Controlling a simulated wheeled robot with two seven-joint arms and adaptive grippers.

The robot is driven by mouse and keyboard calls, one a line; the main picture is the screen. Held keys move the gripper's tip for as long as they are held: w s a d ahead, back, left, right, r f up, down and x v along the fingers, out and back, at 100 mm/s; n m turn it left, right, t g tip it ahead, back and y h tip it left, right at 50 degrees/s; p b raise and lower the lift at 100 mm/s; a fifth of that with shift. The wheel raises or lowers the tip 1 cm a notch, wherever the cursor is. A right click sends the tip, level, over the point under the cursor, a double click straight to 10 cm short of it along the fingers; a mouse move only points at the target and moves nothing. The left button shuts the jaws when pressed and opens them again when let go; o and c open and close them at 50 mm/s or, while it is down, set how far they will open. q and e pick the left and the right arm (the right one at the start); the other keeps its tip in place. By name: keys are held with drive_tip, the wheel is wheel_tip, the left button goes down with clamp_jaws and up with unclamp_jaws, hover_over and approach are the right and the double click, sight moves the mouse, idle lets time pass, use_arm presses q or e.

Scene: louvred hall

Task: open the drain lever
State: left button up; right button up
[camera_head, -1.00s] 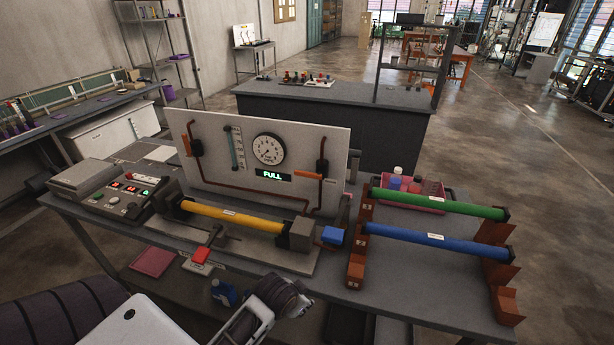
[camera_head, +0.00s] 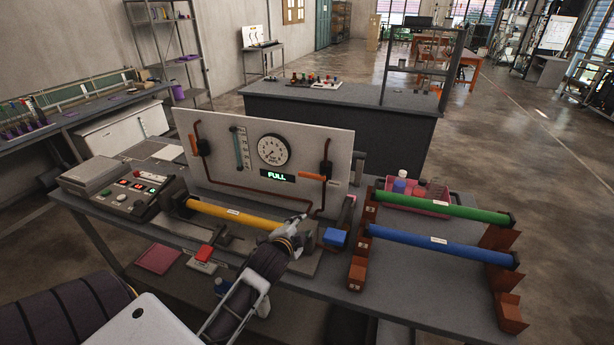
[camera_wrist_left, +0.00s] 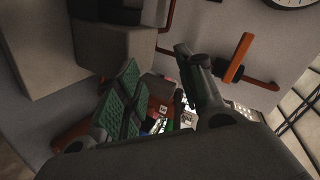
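The upright panel (camera_head: 225,170) carries two orange levers. The left lever (camera_head: 194,145) stands nearly upright beside a dark valve. The right lever (camera_head: 313,176) lies nearly level below another dark valve, on a dark red pipe. I cannot read which one is the drain lever. My left gripper (camera_head: 302,219) is in front of the panel's lower right part, below the right lever. In the left wrist view the gripper (camera_wrist_left: 157,62) has its fingers apart with nothing between them. An orange lever (camera_wrist_left: 238,58) shows there beyond the right finger, apart from it. My right gripper is out of view.
A yellow tube (camera_head: 225,212) lies in front of the panel, partly hidden by my left arm. A blue block (camera_head: 335,237) is right of the gripper. Green (camera_head: 440,206) and blue (camera_head: 440,244) tubes rest on brown supports. A control box (camera_head: 125,192) stands at left.

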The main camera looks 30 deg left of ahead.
sight(306, 176)
use_arm(q)
drive_tip(key=w+a+r+m+t+y, duration=0.1)
drive_tip(key=w+a+r+m+t, duration=0.3)
drive_tip(key=r, duration=0.4)
drive_tip(key=shift+w+a+r+m+t, duration=0.2)
drive_tip(key=shift+w+m+t, duration=0.15)
drive_tip(key=shift+m, duration=0.45)
drive_tip(key=shift+w, duration=0.1)
drive_tip(key=shift+b+x, duration=1.05)
drive_tip(key=shift+x, duration=2.95)
drive_tip(key=shift+w, duration=0.1)
drive_tip(key=shift+x, duration=0.8)
drive_tip(key=shift+c, duration=0.3)
